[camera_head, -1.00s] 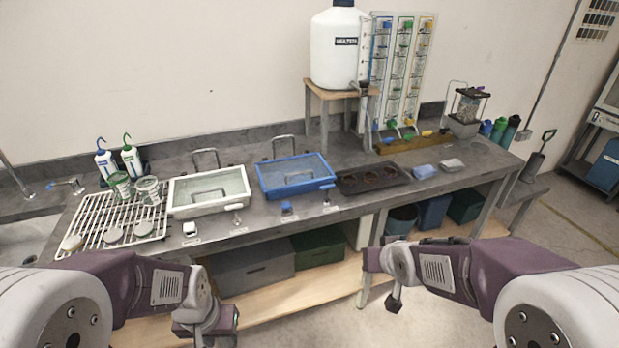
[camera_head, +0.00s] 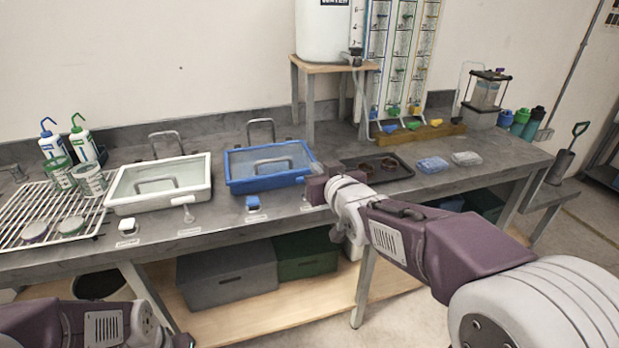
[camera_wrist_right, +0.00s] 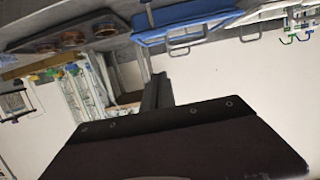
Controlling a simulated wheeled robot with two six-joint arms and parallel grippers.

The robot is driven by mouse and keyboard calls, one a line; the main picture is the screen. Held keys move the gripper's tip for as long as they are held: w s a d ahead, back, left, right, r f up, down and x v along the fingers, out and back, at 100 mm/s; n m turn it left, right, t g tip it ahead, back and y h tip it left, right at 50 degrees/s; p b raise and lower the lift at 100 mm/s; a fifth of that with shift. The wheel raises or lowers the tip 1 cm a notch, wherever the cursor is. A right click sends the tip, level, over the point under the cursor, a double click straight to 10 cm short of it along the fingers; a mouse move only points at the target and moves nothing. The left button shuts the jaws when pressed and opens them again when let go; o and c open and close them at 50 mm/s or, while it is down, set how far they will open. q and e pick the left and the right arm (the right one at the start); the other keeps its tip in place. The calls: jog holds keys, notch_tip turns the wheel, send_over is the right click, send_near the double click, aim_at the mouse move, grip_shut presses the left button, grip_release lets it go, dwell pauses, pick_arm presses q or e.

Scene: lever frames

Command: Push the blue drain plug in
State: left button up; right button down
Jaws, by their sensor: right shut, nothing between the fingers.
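A blue tray (camera_head: 232,166) stands on the grey counter, and it also shows at the top of the right wrist view (camera_wrist_right: 185,22). A small blue piece (camera_head: 253,203) sits at the counter's front edge before this tray. I cannot tell for sure whether it is the drain plug. My right gripper (camera_head: 316,186) is at the tray's front right corner, right of the small blue piece and apart from it. It is shut and empty, and it hides most of the tray's right front fitting.
A white tray (camera_head: 207,170) with a white lever (camera_head: 183,203) stands left of the blue one. A dark tray (camera_head: 400,167) and a blue sponge-like block (camera_head: 432,165) lie to the right. A wooden stand (camera_head: 330,68) holds a big white tank behind. Grey and green boxes sit below.

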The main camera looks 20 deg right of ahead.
jog(key=w+f, duration=0.2)
jog(key=w, duration=0.1)
jog(key=w+f+b, duration=0.1)
jog(key=w+f, duration=0.2)
jog(key=shift+w+a+f, duration=0.2)
jog(key=shift+w+f, duration=0.1)
jog(key=shift+f, duration=0.05)
jog(key=shift+f+b, duration=0.1)
jog(key=shift+b, duration=0.25)
notch_tip(320, 180, down, 4)
jog(key=b, duration=0.3)
jog(key=shift+r, duration=0.25)
jog(key=shift+s+r, duration=0.1)
